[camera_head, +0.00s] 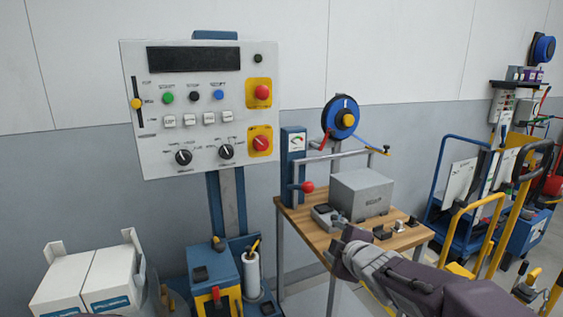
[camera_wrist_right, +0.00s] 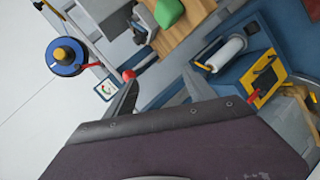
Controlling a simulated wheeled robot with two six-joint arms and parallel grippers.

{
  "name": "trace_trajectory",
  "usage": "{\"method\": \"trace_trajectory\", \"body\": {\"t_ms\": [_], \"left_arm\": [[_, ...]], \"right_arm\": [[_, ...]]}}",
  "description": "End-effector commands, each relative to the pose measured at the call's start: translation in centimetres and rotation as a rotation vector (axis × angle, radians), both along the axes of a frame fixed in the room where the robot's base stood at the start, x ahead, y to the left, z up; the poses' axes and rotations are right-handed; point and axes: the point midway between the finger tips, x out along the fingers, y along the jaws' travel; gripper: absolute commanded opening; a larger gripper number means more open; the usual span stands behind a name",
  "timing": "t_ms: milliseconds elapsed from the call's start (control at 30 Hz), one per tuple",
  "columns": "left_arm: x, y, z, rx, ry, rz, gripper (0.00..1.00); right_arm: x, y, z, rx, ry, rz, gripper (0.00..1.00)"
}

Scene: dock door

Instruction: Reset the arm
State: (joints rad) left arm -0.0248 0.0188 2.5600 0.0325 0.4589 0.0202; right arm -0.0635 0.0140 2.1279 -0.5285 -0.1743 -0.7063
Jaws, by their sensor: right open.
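My right arm comes in from the lower right in the head view. Its gripper (camera_head: 343,243) is in front of the wooden table's near side. In the right wrist view the two grey fingers of the right gripper (camera_wrist_right: 158,92) stand well apart with nothing held between them. The red ball-ended lever (camera_head: 303,187) shows near one fingertip in the right wrist view (camera_wrist_right: 128,75); I cannot tell that they touch. My left gripper does not show.
A control panel (camera_head: 190,128) stands on a post at left. The wooden table (camera_head: 290,215) bears a grey box (camera_head: 362,192). White boxes (camera_head: 110,270), a blue bin (camera_head: 205,262) and a paper roll (camera_head: 252,275) are low at left. Carts (camera_head: 462,200) stand at right.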

Motion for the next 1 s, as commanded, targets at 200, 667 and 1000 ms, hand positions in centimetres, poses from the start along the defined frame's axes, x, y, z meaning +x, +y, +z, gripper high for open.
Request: {"method": "trace_trajectory", "body": {"t_ms": [200, 667, 1000], "left_arm": [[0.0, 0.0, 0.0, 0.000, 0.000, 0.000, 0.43], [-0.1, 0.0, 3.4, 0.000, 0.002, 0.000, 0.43], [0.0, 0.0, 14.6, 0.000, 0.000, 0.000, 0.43]], "right_arm": [[-7.9, -4.1, -12.4, 0.267, 0.421, -0.352, 0.64], [-26.1, -4.2, -19.7, 0.698, 1.000, -1.163, 0.64], [-26.0, -4.3, -8.4, 0.694, 0.996, -1.155, 0.64]]}}
